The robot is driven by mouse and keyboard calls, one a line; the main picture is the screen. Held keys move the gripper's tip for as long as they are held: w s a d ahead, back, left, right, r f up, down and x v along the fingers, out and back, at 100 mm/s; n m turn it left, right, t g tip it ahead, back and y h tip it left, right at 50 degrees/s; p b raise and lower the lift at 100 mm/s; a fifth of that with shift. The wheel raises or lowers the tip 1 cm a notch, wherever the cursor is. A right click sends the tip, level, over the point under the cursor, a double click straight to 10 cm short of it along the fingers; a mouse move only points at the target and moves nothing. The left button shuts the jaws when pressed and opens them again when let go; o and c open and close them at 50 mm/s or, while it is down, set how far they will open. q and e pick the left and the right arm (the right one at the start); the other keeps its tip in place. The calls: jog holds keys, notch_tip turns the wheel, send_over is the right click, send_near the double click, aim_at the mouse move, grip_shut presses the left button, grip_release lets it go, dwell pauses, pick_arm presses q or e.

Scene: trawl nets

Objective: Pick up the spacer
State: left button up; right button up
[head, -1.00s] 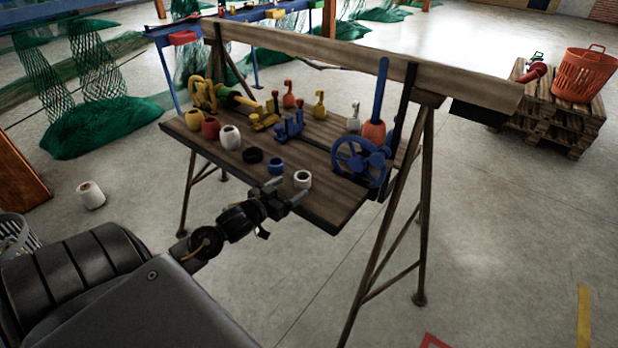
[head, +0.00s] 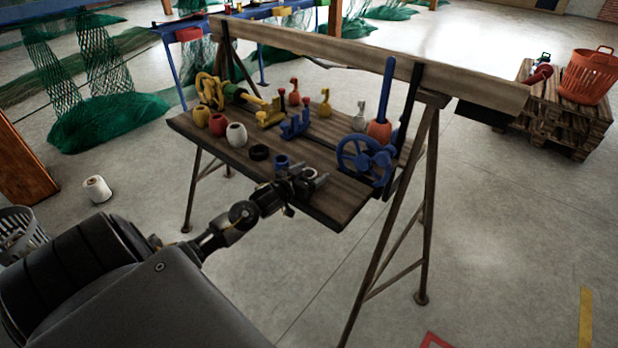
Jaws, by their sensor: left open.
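Small ring-shaped parts lie near the front edge of the wooden bench (head: 335,205): a black ring (head: 259,152), a blue ring (head: 281,161) and a white ring (head: 309,173). I cannot tell from looks alone which is called the spacer. My left gripper (head: 306,180) is open at the bench's front edge, with its fingers at the white ring and covering much of it. Whether the fingers touch the ring is not clear. My right gripper is not in view.
Yellow, red and white round pieces (head: 237,134) stand left of the rings. Blue and yellow fittings (head: 295,124) lie behind. A blue handwheel (head: 364,160) stands close on the right, and a long beam (head: 370,62) crosses above the bench's back.

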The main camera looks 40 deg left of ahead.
pick_arm(q)
jog(key=shift+w, duration=0.35)
jog(key=c, duration=1)
jog(key=shift+c, duration=0.2)
jog(key=shift+r, duration=0.4)
notch_tip(320, 180, up, 2)
jog(key=shift+r, duration=0.15)
jog(key=s+a+r, duration=0.8)
jog(key=s+r, duration=0.2)
jog(key=s, duration=0.1)
jog(key=shift+s+a, duration=0.15)
jog(key=shift+s, duration=0.05)
